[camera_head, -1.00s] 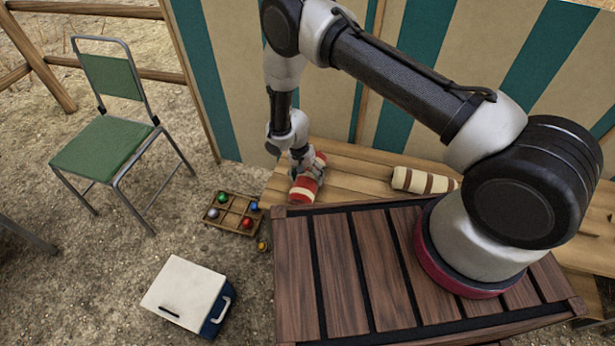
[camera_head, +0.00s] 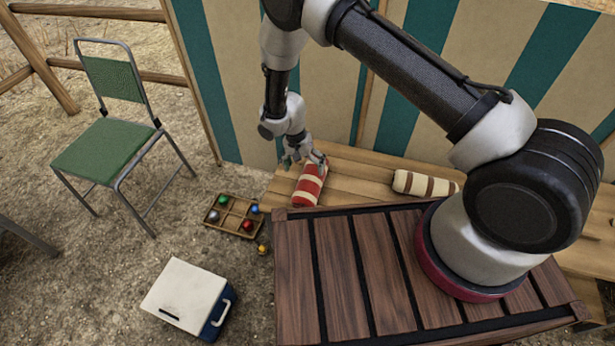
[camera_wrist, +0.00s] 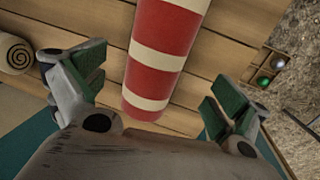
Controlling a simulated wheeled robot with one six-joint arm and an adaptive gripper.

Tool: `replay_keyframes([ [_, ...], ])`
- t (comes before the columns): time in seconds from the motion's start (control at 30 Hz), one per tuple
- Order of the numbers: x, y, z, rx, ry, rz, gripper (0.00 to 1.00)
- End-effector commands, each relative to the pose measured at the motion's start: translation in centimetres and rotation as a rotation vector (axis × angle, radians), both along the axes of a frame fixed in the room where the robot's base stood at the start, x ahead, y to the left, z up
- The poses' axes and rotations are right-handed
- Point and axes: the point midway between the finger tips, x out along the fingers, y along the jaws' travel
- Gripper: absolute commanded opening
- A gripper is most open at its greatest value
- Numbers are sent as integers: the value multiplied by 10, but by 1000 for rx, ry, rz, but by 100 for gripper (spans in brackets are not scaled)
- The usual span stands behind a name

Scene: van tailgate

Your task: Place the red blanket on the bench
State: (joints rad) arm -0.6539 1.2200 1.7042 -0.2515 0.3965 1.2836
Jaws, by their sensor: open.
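The red blanket (camera_head: 309,186) is a roll with cream stripes. It lies on the wooden bench (camera_head: 353,169), near the bench's left end. My gripper (camera_head: 304,159) is just above and behind the blanket's far end, open and empty. In the wrist view the blanket (camera_wrist: 167,52) lies between and beyond the spread green-padded fingers of my gripper (camera_wrist: 152,103), apart from both. The bench planks (camera_wrist: 222,58) show around it.
A cream and brown rolled blanket (camera_head: 425,183) lies on the bench to the right. A sectioned tray (camera_head: 233,226) with coloured balls, a cooler box (camera_head: 185,295) and a green chair (camera_head: 105,148) stand on the ground at left. A striped canvas wall (camera_head: 320,90) rises behind the bench.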

Motion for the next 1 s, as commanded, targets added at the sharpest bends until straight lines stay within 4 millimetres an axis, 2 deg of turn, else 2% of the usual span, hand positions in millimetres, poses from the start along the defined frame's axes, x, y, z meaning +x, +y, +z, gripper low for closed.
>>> replay_keyframes([
  [0.1,2,5,25,1,-2,-1,98],
  [0.2,3,8,40,1,-2,0,98],
  [0.33,4,9,50,1,0,1,98],
  [0.57,5,9,56,2,-1,1,98],
  [0.63,10,6,69,8,-6,3,98],
  [0.67,14,4,80,14,-11,5,98],
  [0.77,30,-11,134,39,-32,21,98],
  [0.87,42,-41,210,69,-60,48,98],
  [0.9,43,-55,240,81,-73,61,98],
  [1.0,37,-94,312,105,-104,97,98],
])
